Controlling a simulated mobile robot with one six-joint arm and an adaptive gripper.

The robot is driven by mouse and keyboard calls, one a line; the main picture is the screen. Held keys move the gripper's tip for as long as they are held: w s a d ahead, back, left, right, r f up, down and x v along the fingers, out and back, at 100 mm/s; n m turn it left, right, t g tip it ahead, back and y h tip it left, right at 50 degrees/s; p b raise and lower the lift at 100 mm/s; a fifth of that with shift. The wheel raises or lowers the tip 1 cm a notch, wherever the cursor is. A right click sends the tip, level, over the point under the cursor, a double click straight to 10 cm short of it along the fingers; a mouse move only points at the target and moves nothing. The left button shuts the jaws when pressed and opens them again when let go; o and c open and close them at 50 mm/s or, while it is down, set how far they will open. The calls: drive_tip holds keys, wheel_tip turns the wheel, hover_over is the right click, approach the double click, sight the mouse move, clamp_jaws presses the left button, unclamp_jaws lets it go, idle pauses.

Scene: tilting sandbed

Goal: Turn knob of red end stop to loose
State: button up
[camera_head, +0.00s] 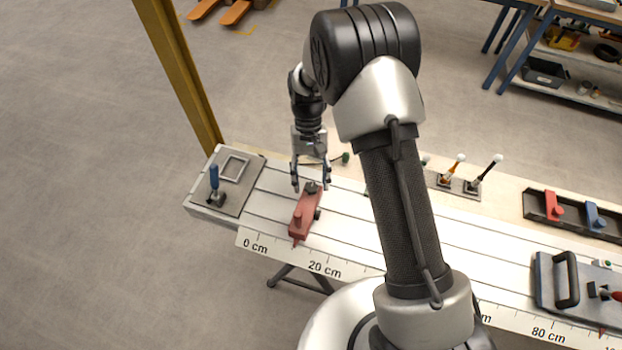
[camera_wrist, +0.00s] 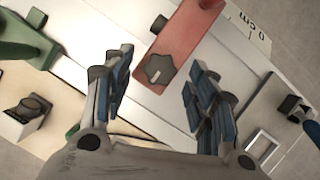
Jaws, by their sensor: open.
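The red end stop (camera_head: 303,216) sits on the grooved white bed near the low end of the scale, and it also shows in the wrist view (camera_wrist: 182,40). Its dark lobed knob (camera_wrist: 159,69), with a pale line on top, is on the end nearest my gripper. My gripper (camera_head: 311,183) is above that end and points down. In the wrist view its two blue-padded fingers (camera_wrist: 155,82) are spread wide, one on each side of the knob, and hold nothing. I cannot tell the exact height of the fingertips relative to the knob.
A grey plate with a blue-handled lever (camera_head: 214,178) is left of the stop. A green part (camera_wrist: 22,40) shows at upper left in the wrist view. Two levers (camera_head: 470,178) stand behind the bed. A black-handled plate (camera_head: 580,280) lies at right. A yellow post (camera_head: 180,75) rises behind.

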drive_tip(key=v, duration=1.1)
drive_tip(key=shift+r, duration=0.2)
drive_tip(key=s+d+r+t+b, duration=0.1)
drive_tip(key=s+d+r+t, duration=0.2)
drive_tip(key=r, duration=0.4)
drive_tip(key=s+d+r+t+b, duration=0.1)
drive_tip(key=s+d+r+b, duration=0.1)
drive_tip(key=s+d+r, duration=0.4)
drive_tip(key=s+d+t+b, duration=0.1)
drive_tip(key=s+d+t, duration=0.1)
drive_tip(key=s, duration=0.6)
drive_tip(key=s+d+t+b, duration=0.1)
drive_tip(key=s+d+t, duration=0.1)
drive_tip(key=s, duration=0.6)
drive_tip(key=shift+r+m+t+b, duration=0.25)
drive_tip(key=shift+m+t+b, duration=0.05)
drive_tip(key=shift+t, duration=0.4)
